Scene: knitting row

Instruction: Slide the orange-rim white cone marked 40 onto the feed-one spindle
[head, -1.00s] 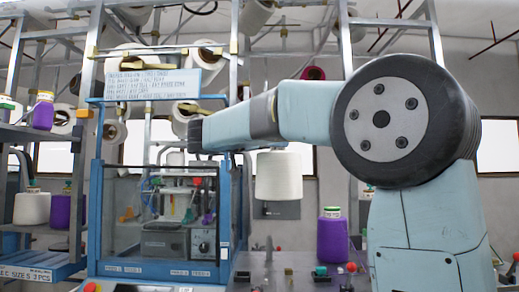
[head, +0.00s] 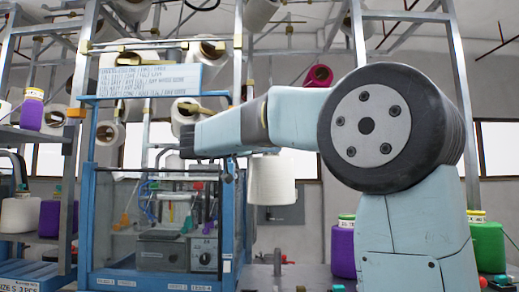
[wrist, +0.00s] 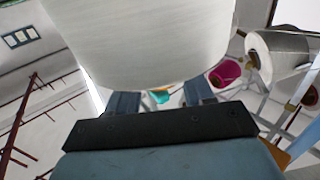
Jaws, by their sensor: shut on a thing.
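A large plain white cone (wrist: 150,40) fills the top of the wrist view. My gripper (wrist: 160,95) is shut on it, one finger showing at each side of its lower edge. In the head view a white cone (head: 272,183), seemingly this same one, hangs upright below my arm. No orange rim or number 40 shows on it; its top is hidden by my arm. My fingers are hidden in the head view. I cannot tell which spindle is feed one.
A blue-framed clear cabinet (head: 160,225) with a lettered sign (head: 150,77) stands left of the cone. Purple (head: 343,248) and green (head: 487,247) cones stand at the right beside my arm. Shelves with cones (head: 20,213) are at the left. Metal posts (head: 455,90) rise behind.

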